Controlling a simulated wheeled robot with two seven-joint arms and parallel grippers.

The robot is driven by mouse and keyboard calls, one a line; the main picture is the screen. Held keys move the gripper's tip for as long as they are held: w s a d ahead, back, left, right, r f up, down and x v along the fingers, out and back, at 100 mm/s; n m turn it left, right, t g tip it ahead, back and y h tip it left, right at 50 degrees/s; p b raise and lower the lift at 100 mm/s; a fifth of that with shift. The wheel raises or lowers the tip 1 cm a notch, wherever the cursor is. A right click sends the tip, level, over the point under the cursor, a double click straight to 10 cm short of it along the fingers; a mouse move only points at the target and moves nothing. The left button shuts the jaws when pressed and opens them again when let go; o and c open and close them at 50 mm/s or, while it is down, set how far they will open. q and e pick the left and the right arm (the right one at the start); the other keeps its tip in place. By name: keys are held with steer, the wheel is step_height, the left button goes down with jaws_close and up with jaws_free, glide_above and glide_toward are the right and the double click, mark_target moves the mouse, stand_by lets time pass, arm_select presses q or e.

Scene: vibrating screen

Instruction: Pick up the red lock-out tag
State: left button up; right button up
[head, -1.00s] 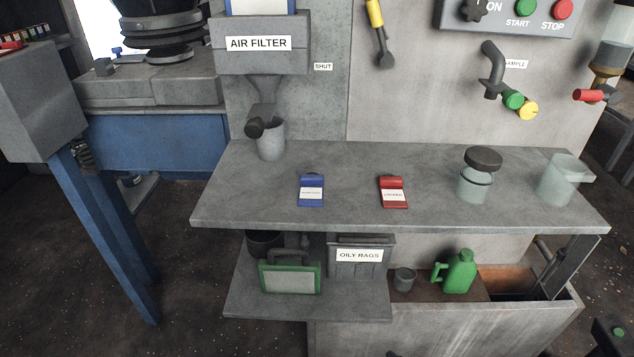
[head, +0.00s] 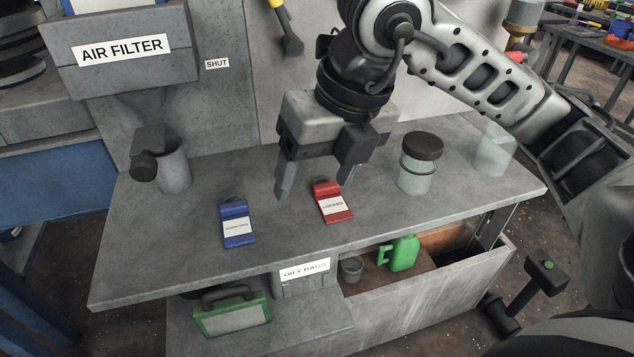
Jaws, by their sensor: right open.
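The red lock-out tag (head: 333,207) lies flat on the grey bench top (head: 290,250), with a white label on its face. A blue tag (head: 236,228) of the same shape lies to its left. My right gripper (head: 316,188) is open and points down above the bench, just behind the red tag. One finger is to the left of the tag's upper end and the other is at its right, partly behind it. Nothing is between the fingers that I can see held. My left gripper is not in view.
A glass jar with a dark lid (head: 418,165) and an empty glass beaker (head: 494,150) stand to the right. The bench front is clear.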

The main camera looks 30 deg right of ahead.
steer(key=w+d+r+m+t+h, duration=0.2)
steer(key=w+d+h, duration=0.1)
steer(key=d, duration=0.3)
steer(key=b, duration=0.2)
glide_toward(328, 190)
steer(key=shift+x, duration=4.1)
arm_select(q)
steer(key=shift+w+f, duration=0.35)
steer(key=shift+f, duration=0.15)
arm_select(e)
steer(key=shift+r, duration=0.1)
steer(key=c, duration=1.1)
